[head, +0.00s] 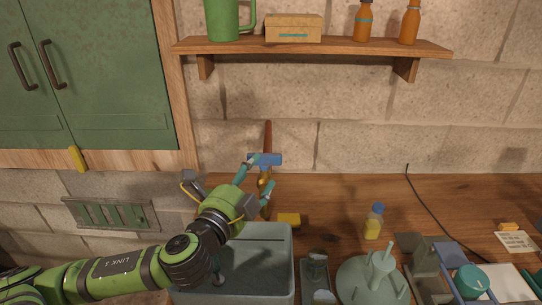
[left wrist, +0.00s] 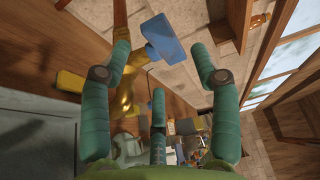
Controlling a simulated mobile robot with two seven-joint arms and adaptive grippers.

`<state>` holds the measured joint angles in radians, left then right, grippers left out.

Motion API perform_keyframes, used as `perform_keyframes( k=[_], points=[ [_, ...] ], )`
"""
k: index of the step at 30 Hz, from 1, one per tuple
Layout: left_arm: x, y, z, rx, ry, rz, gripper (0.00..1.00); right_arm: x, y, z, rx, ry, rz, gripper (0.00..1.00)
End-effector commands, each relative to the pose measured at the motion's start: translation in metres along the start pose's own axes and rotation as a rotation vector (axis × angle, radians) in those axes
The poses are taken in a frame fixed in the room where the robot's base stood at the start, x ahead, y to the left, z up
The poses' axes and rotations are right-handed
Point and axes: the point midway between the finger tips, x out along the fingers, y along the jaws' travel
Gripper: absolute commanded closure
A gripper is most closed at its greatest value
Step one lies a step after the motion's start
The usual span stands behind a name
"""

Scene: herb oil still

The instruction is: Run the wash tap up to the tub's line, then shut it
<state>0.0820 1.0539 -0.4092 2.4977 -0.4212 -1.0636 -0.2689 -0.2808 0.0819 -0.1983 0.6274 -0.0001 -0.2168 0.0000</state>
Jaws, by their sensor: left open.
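The wash tap (head: 265,182) has a brass body, a blue handle (head: 265,159) and a copper-brown pipe up the wall. The grey tub (head: 284,284) stands below it. A dark line (head: 266,240) runs along the tub's inner far wall. I see no stream, and cannot tell the water level. My left gripper (head: 262,171) is open at the tap, partly covering it. In the left wrist view the blue handle (left wrist: 163,38) lies between and just beyond the fingertips; contact is unclear. The brass body (left wrist: 126,92) shows beside the left finger. My right gripper is not in view.
A yellow block (head: 289,220) lies behind the tub. A shelf (head: 320,47) hangs above, and a green cabinet (head: 90,75) is at left.

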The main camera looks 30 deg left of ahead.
Motion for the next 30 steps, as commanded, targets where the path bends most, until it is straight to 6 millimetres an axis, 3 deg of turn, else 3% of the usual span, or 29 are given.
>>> perform_keyframes(
  k=[6,9,16,21,26,29,30],
  points=[
    [0.021,0.001,0.0,-0.001,-0.001,-0.005,0.38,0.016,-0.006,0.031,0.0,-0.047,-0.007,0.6],
    [0.039,-0.004,0.0,-0.001,-0.002,0.0,0.38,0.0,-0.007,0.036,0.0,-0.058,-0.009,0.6],
    [0.061,-0.001,0.0,-0.001,0.0,0.001,0.38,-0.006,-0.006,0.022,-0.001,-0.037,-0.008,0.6],
    [0.065,0.0,-0.001,0.0,0.001,0.001,0.38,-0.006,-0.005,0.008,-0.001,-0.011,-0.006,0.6],
    [0.065,0.001,-0.001,0.0,0.001,0.001,0.38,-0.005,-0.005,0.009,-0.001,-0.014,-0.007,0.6],
    [0.065,0.001,0.0,0.0,0.001,0.001,0.74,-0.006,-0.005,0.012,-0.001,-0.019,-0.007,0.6],
    [0.065,0.001,0.0,0.0,0.001,0.001,0.9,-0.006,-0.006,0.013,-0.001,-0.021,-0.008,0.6]
  ],
)
